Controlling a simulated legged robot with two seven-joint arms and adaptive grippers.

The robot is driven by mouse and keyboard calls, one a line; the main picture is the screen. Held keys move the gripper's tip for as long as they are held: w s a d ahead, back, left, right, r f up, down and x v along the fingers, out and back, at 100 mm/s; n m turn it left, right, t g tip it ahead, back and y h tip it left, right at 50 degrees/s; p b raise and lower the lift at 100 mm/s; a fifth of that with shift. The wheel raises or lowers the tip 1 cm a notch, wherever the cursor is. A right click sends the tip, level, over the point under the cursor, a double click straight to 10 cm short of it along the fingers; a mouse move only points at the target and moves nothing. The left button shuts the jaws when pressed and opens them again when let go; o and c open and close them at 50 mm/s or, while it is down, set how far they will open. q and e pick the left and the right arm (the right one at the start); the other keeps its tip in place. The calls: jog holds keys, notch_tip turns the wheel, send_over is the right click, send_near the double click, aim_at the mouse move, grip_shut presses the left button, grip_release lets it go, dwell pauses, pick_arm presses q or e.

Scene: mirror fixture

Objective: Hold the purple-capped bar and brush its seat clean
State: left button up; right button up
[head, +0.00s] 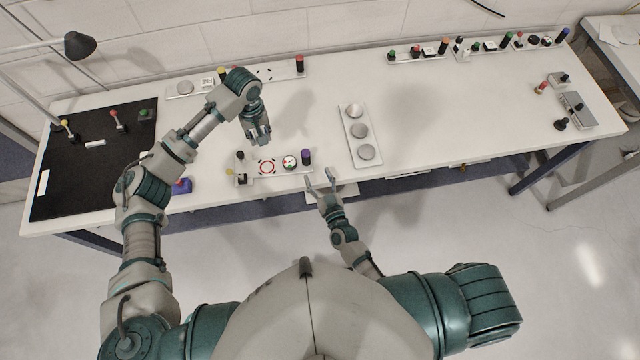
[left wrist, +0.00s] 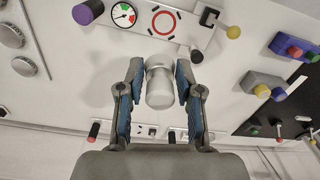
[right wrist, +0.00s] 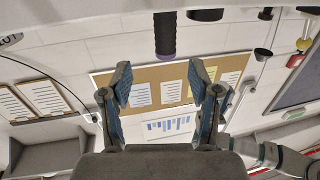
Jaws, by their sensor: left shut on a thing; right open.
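The purple-capped bar (head: 306,157) stands upright at the right end of a pale plate (head: 255,178) at the bench's front edge. Its purple cap (left wrist: 83,13) shows in the left wrist view. In the upside-down right wrist view the bar (right wrist: 165,35) is dark, with its cap pointing down. The plate carries a red ring (head: 267,168) and a dial (head: 290,161). My left gripper (head: 260,136) is above and behind the plate, shut on a grey cylinder (left wrist: 159,86). My right gripper (head: 320,181) is open and empty just in front of the bar, apart from it.
A tray with three round discs (head: 348,112) lies right of the plate. A black mat (head: 75,185) with small items covers the left end. A blue block (head: 181,187) sits near the front edge. Fixtures (head: 418,53) line the back.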

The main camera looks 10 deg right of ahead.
aim_at(307, 160)
jog(key=x, duration=0.4)
jog(key=a+x, duration=0.1)
jog(key=x, duration=0.4)
jog(key=shift+a, duration=0.25)
jog(key=shift+w+d, duration=0.15)
jog(key=shift+d, duration=0.5)
jog(key=shift+c, duration=0.7)
jog(key=c, duration=0.8)
grip_shut()
jog(key=shift+a, duration=0.55)
jog(key=shift+d, duration=0.1)
